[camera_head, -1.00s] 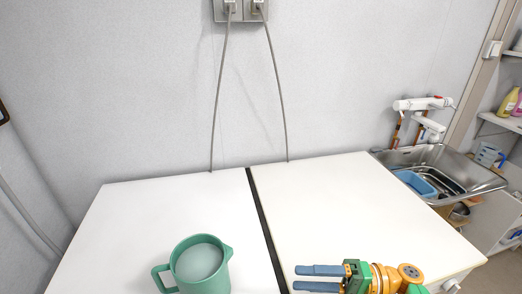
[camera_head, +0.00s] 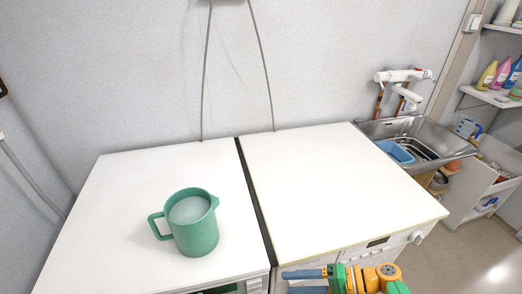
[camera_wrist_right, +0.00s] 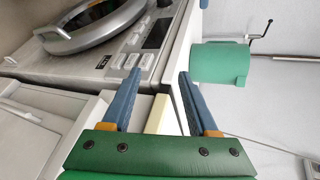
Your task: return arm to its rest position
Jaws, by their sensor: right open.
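My right gripper (camera_head: 304,281) is at the bottom of the head view, in front of the right machine's front edge. Its two blue fingers are apart and point left, with nothing between them. In the right wrist view the gripper (camera_wrist_right: 157,82) is open, and its fingers point toward the machines' fronts and the gap between them. A green pitcher (camera_head: 196,236) stands upright on the left white top, apart from the gripper. It also shows in the right wrist view (camera_wrist_right: 222,64). My left gripper is not in view.
The left white top (camera_head: 120,200) and right white top (camera_head: 330,180) are separated by a dark gap. The right top is clear. A steel sink (camera_head: 440,142) with a blue basin (camera_head: 396,152) stands at the right. Shelves with bottles (camera_head: 487,76) are beyond it.

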